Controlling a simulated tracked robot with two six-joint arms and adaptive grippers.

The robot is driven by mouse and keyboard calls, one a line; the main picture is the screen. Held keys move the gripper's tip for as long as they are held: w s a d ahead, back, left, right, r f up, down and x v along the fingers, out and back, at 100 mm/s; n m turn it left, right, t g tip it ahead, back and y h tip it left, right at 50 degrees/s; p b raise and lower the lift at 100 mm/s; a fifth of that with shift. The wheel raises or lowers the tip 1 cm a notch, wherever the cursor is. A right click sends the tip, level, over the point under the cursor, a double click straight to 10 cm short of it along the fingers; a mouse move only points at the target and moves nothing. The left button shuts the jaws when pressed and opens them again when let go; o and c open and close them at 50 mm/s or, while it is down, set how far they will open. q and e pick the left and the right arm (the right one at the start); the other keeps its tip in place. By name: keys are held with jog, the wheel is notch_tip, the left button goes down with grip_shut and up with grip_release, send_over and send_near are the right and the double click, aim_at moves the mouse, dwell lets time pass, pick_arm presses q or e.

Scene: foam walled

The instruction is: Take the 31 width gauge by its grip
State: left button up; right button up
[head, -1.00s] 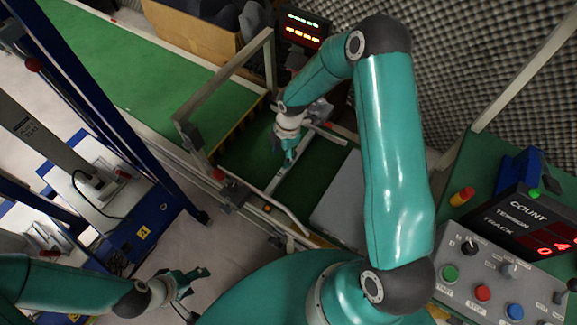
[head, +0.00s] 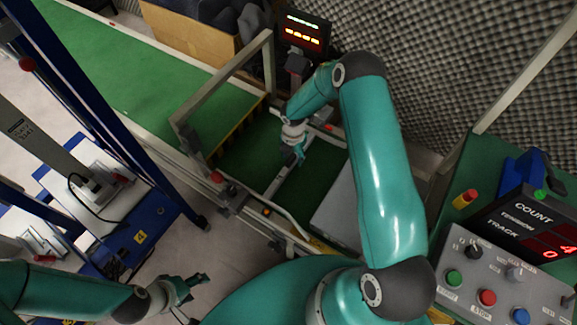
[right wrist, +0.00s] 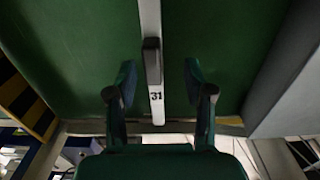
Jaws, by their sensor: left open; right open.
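The 31 width gauge (right wrist: 157,108) is a pale flat bar with a dark grip (right wrist: 152,62) and a black "31" printed below it in the right wrist view. In the head view the pale bar (head: 279,180) lies over the green belt, partly hidden by my right gripper (head: 300,154). In the right wrist view my right gripper (right wrist: 159,66) is open, with one finger on each side of the bar and a gap to the grip on both sides. Whether the fingers are level with the grip in height is unclear. My left gripper (head: 194,284) is open and empty at the lower left, far from the gauge.
A grey plate (head: 338,212) lies right of the gauge; a metal guard frame (head: 205,98) stands left of it. A lit display (head: 303,31) is behind. A button panel (head: 500,282) and counter (head: 535,227) are at the right. Bare green belt surrounds the bar.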

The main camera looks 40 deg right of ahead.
aim_at(291, 163)
jog(key=shift+w+a+f, duration=0.1)
jog(key=shift+w+f, duration=0.05)
jog(key=shift+f, duration=1.2)
jog(key=shift+w+f, duration=0.1)
jog(key=shift+f, duration=1.2)
jog(key=shift+c, duration=0.2)
grip_shut()
